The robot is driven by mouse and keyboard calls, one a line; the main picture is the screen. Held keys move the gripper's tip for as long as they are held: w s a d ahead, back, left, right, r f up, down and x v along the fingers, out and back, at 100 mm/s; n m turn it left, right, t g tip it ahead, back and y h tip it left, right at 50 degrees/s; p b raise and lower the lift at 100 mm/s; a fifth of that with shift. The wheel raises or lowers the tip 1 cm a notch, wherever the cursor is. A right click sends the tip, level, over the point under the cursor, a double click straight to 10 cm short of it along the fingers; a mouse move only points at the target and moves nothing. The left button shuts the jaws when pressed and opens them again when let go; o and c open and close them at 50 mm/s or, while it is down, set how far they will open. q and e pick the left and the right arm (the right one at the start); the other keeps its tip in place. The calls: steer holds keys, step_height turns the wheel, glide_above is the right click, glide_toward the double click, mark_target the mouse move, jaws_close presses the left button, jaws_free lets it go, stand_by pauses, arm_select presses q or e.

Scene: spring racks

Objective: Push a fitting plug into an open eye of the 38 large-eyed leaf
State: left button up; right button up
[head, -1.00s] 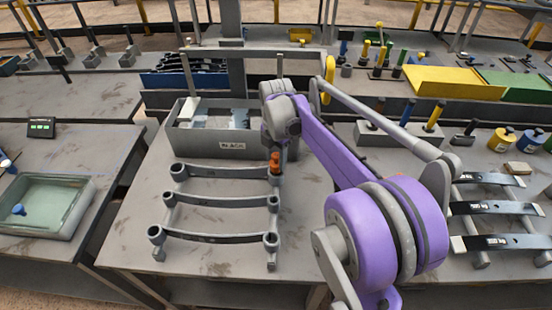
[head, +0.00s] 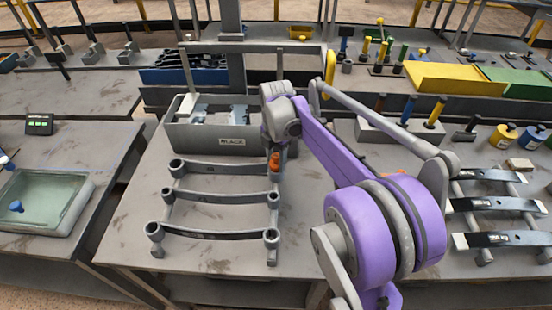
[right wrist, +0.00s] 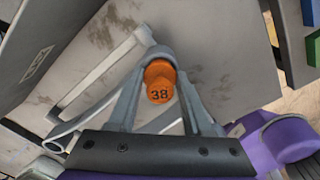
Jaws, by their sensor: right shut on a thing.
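The orange plug marked 38 (right wrist: 160,76) is between the fingers of my right gripper (right wrist: 160,98), which is shut on it. In the head view the orange plug (head: 274,161) stands at the right-hand eye of the rearmost grey leaf (head: 222,171) on the rack. The wrist view shows the eye's grey ring (right wrist: 160,52) just beyond the plug's head. I cannot tell how deep the plug sits in it. The leaf's left eye (head: 177,166) looks open and empty. The number on the leaf is too small to read. My left gripper is not in view.
Two more leaves (head: 220,197) lie in front on the rack. A glass-like tray with a blue plug (head: 16,206) is at left. Another leaf rack (head: 495,205) is at right. The table front is clear.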

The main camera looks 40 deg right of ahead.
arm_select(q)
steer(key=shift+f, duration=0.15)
arm_select(e)
steer(key=shift+f, duration=0.25)
steer(key=o, duration=1.4)
steer(key=shift+o, duration=0.2)
steer(key=shift+r, duration=0.1)
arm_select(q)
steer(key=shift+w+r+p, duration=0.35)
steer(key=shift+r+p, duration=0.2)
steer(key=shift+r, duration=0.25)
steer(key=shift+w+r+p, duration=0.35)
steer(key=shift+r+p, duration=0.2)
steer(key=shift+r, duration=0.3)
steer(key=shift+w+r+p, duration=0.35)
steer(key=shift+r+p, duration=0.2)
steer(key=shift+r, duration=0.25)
arm_select(e)
steer(key=shift+r, duration=3.45)
